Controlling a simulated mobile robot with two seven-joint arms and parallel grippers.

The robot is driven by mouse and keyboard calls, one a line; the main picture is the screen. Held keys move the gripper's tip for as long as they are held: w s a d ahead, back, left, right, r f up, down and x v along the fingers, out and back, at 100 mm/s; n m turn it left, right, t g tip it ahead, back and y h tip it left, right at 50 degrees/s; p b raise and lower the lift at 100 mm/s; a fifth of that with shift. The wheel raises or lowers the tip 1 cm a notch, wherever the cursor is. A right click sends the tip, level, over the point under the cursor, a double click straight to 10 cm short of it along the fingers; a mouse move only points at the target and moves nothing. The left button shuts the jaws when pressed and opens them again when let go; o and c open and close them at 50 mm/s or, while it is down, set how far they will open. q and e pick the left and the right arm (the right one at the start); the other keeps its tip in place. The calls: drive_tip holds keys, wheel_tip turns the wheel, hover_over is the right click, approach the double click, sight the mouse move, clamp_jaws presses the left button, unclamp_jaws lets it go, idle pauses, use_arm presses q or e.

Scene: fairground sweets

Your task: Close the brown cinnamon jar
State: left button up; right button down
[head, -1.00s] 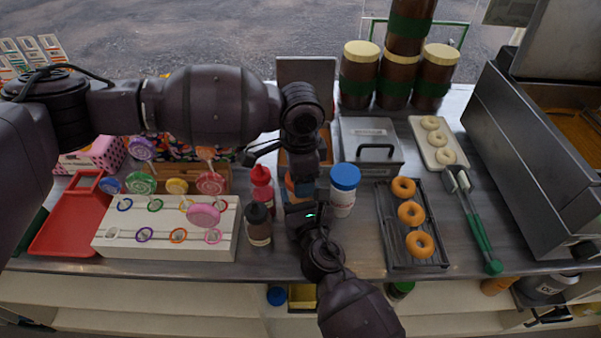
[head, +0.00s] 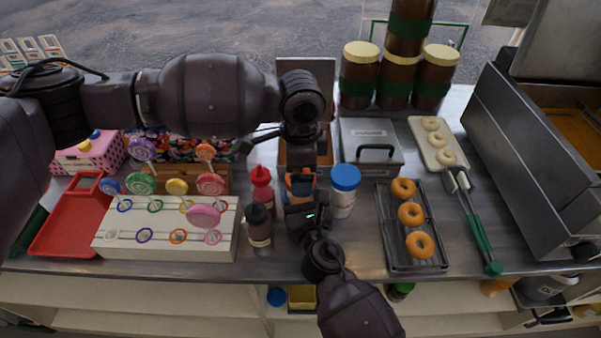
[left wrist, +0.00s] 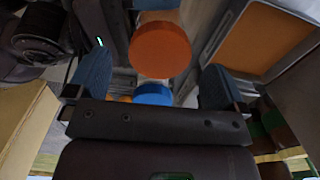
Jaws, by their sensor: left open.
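The cinnamon jar's orange-brown lid (left wrist: 160,50) shows in the left wrist view, with a little of a pale body behind it. In the head view only a bit of orange (head: 298,186) shows between my arms; the rest of the jar is hidden. My left gripper (left wrist: 155,72) is open, its two blue fingers apart on either side of the lid in the picture. I cannot tell whether they touch it or how the lid sits. My right gripper (head: 303,207) is at the jar's near side; its fingers are hidden, so its grip cannot be told.
A white jar with a blue lid (head: 345,178) stands close on the right. Red (head: 262,188) and dark-capped (head: 259,228) bottles stand on the left, beside a lollipop stand (head: 165,245). A doughnut rack (head: 413,262) lies farther right.

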use_arm(q)
wheel_tip(320, 180, up, 10)
drive_tip(key=shift+f, duration=0.15)
idle(0.3)
use_arm(e)
drive_tip(key=shift+c, duration=0.7)
unclamp_jaws()
use_arm(q)
drive_tip(key=shift+f+b, duration=0.4)
drive_tip(key=shift+f, duration=0.2)
use_arm(e)
drive_tip(key=v, duration=1.1)
